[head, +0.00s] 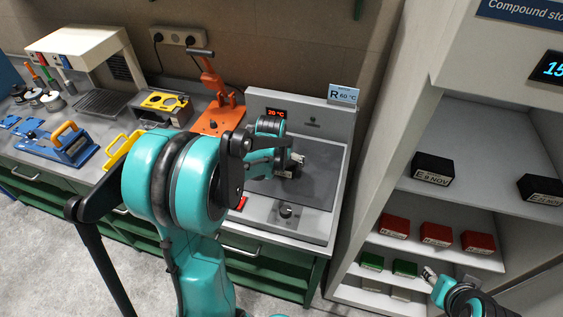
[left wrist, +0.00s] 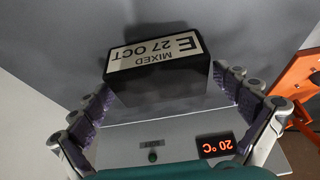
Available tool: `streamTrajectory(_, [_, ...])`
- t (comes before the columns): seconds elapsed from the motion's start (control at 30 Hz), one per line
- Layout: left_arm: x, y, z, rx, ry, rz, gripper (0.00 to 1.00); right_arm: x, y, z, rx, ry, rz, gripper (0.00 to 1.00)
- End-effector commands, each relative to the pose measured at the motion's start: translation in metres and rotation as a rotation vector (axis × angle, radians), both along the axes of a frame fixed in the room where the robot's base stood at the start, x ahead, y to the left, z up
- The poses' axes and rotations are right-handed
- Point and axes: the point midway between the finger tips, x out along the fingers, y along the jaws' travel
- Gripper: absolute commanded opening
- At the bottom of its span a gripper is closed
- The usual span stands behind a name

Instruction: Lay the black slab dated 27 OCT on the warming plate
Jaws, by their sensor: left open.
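The black slab (left wrist: 158,66) with a white label reading "E MIXED 27 OCT" sits over the dark grey surface of the warming plate in the left wrist view. My left gripper (left wrist: 165,88) is open, with one finger on either side of the slab; the fingertips are close to its ends. In the head view the left gripper (head: 294,167) is over the grey warming plate (head: 318,188), and the slab is hidden by the arm. My right gripper (head: 432,277) is at the lower right before the shelves; its opening is unclear.
The plate's display (head: 276,113) reads 20 °C; a sign (head: 343,94) reads R 60 °C. An orange press (head: 222,112) stands left of it. The cabinet at right holds black slabs (head: 432,170), red blocks (head: 436,234) and green blocks (head: 404,268).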

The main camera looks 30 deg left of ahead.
Motion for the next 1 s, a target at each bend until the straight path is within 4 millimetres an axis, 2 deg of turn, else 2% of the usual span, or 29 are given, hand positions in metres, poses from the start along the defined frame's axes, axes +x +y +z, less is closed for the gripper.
streamTrajectory(0.17, [-0.008, -0.002, 0.023, 0.0, 0.0, 0.0, 1.0, 0.0, 0.0, 0.01, 0.0, 0.0, 0.0, 0.38])
streamTrajectory(0.5, [-0.036, -0.008, 0.091, 0.0, 0.0, 0.001, 1.0, 0.0, 0.0, 0.031, 0.0, 0.0, 0.0, 0.38])
streamTrajectory(0.77, [-0.047, -0.015, 0.114, 0.001, -0.004, -0.004, 1.0, 0.0, 0.0, 0.036, 0.0, 0.0, 0.0, 0.38])
streamTrajectory(0.87, [-0.059, -0.031, 0.123, 0.006, -0.022, -0.026, 1.0, 0.0, 0.0, 0.036, 0.0, 0.0, 0.0, 0.38])
streamTrajectory(1.0, [-0.095, -0.074, 0.137, 0.017, -0.073, -0.083, 1.0, 0.0, 0.0, 0.035, 0.0, 0.0, 0.0, 0.38])
